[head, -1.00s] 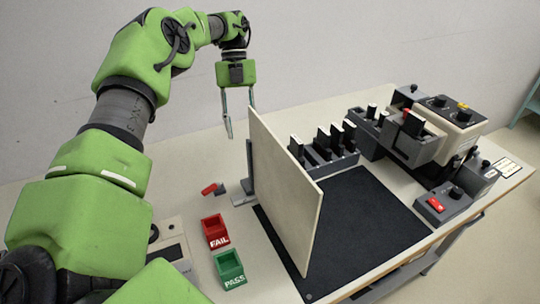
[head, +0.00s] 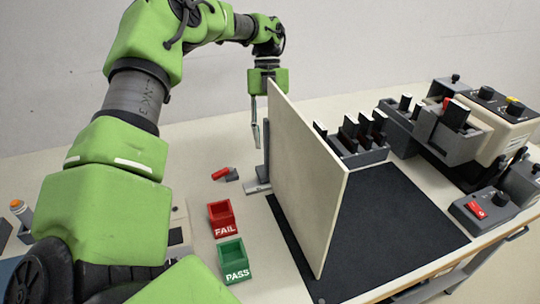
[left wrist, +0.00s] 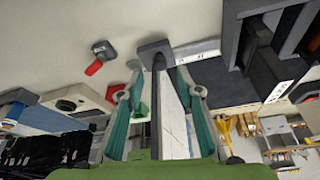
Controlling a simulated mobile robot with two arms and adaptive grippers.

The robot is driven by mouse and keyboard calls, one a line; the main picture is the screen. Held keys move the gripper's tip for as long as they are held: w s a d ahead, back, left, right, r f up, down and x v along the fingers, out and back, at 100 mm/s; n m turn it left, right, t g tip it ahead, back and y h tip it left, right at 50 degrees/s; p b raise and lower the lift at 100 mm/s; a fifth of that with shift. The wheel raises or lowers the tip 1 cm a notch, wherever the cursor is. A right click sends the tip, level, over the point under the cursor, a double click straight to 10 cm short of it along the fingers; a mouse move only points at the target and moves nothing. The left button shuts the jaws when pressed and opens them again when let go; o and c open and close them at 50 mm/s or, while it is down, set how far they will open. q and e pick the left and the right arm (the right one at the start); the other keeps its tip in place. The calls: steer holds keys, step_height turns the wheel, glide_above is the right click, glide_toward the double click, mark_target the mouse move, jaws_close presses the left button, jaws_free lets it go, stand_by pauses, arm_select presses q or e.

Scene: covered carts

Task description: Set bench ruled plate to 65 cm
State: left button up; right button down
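A tall cream plate (head: 305,180) stands upright on the bench, with a grey post (head: 263,160) at its far edge. A pale marked strip (head: 257,188) lies at the post's foot; its figures are too small to read. My left gripper (head: 257,135) points down at the plate's far edge. One finger is partly hidden behind the plate. In the left wrist view the plate and post (left wrist: 157,90) run between two spread teal fingers, and the marked strip (left wrist: 198,48) shows beyond. I cannot tell whether the fingers touch the plate. My right gripper is not in view.
A red FAIL bin (head: 222,218) and a green PASS bin (head: 231,259) stand left of the plate, near a small red-handled part (head: 222,174). A black mat (head: 400,220) lies right of it. Grey holders (head: 350,148) and a control box (head: 500,115) stand behind.

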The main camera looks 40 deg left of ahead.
mark_target(269, 153)
arm_select(q)
steer(key=b+x, duration=0.1)
steer(key=x, duration=0.3)
steer(key=shift+b, duration=0.4)
steer(key=shift+f, duration=0.35)
steer(key=shift+s, duration=0.1)
jaws_close()
